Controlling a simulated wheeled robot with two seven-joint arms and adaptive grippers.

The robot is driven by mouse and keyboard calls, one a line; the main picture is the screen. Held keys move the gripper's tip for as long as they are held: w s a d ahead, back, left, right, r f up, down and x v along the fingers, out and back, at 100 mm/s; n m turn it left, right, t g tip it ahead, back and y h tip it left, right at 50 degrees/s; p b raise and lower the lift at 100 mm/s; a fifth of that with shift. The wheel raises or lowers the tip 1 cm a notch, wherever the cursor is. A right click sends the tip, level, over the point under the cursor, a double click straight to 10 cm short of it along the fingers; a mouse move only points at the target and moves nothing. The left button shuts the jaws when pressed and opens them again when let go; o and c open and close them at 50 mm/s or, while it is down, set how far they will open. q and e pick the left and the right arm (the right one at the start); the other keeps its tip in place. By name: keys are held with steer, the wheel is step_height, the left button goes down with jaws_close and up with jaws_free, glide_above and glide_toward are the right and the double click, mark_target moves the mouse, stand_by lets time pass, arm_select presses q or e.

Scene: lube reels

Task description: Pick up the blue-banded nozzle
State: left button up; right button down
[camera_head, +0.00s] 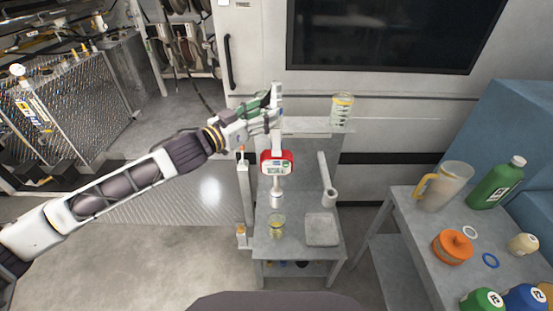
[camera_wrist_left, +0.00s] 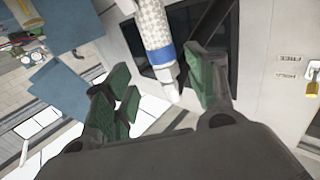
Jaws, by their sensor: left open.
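In the left wrist view a pale, textured nozzle with a blue band (camera_wrist_left: 160,54) comes down from the top edge, and its white lower end reaches between my fingers. My left gripper (camera_wrist_left: 158,90) is open, with green pads on either side of that end and gaps visible. In the head view my left gripper (camera_head: 268,108) is above the grey stand, by an upright pale part over a red metering unit with a display (camera_head: 277,162). I cannot make out the blue band in the head view. My right gripper is not in view.
The grey stand (camera_head: 293,235) holds a beaker (camera_head: 277,226) and a square plate (camera_head: 322,230); another beaker (camera_head: 341,110) stands on its upper shelf. The right table (camera_head: 407,207) carries a jug (camera_head: 444,186), a green bottle (camera_head: 495,184) and an orange container (camera_head: 452,247). Floor at the left is clear.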

mark_target(273, 106)
arm_select(q)
steer(key=shift+w+d+r, duration=0.15)
steer(key=shift+w+d, duration=0.2)
steer(key=shift+w, duration=0.15)
steer(key=shift+p+x, duration=0.3)
steer(key=shift+x, duration=0.5)
steer(key=shift+w+d, duration=0.1)
steer(key=shift+w, duration=0.25)
steer(key=shift+w+d, duration=0.2)
steer(key=shift+d, duration=0.05)
steer(key=shift+w+d, duration=0.25)
steer(key=c, duration=1.2)
jaws_close()
steer(key=shift+r, duration=0.1)
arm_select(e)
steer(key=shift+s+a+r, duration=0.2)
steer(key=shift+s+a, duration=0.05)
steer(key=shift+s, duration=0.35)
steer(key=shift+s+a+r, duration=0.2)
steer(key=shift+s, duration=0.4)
